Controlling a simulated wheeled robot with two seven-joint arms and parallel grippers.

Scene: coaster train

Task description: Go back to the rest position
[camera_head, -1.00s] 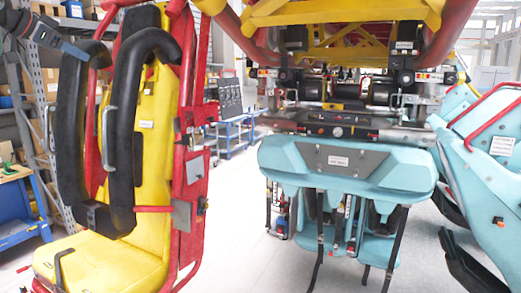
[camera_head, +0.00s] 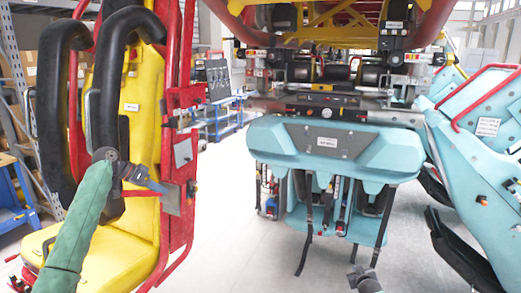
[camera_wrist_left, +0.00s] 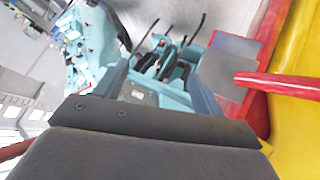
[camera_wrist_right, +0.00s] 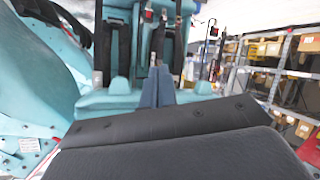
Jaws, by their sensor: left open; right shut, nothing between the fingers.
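My left gripper (camera_head: 158,186) is in front of the yellow seat with the red frame, near a grey plate at the seat's right side. Its green-sleeved arm comes up from the lower left. In the left wrist view its two fingers (camera_wrist_left: 162,88) stand apart with nothing held between them. My right gripper (camera_head: 363,274) shows only in part at the bottom edge of the head view, over the floor. In the right wrist view its fingers (camera_wrist_right: 158,88) are together and empty, in front of the turquoise seats.
The yellow seat (camera_head: 146,135) with black shoulder restraints (camera_head: 108,85) stands close at left. A turquoise coaster car (camera_head: 330,150) stands ahead, with another turquoise part (camera_head: 480,140) at right. Shelves stand at far left. The grey floor (camera_head: 225,225) between seat and car is clear.

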